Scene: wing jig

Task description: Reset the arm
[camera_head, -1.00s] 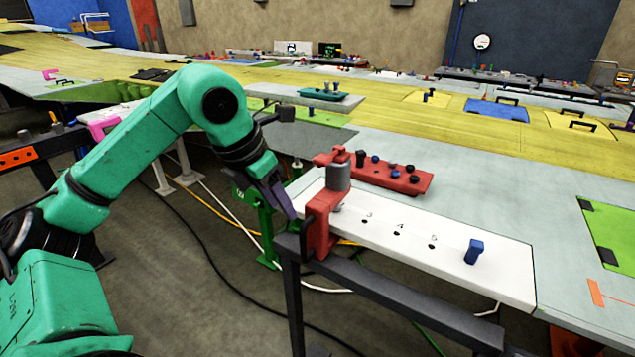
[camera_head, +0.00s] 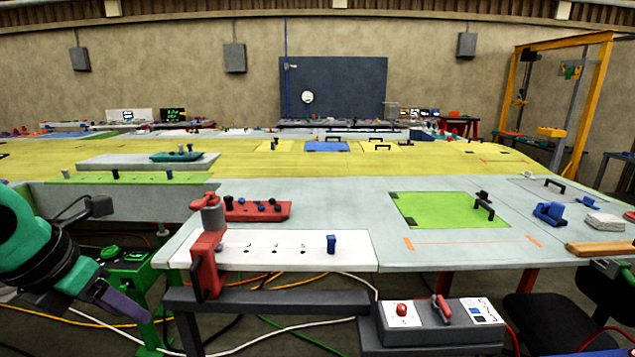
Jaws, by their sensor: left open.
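My left arm is green with black joints and comes in from the left. My left gripper (camera_head: 124,303), with purple-grey fingers, is open and points down and to the right. It holds nothing and hangs left of the white plate (camera_head: 300,261), apart from it. A red clamp (camera_head: 206,262) with a grey cylinder grips the plate's left end. A blue peg (camera_head: 331,244) stands near the plate's right end, beside a row of numbered holes. My right gripper is not seen.
A red tray (camera_head: 258,211) with several knobs lies behind the plate. A grey control box (camera_head: 430,326) with a red button and lever stands in front. A green panel (camera_head: 440,210) lies on the wing's right part. A green stand (camera_head: 127,274) is near my left gripper.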

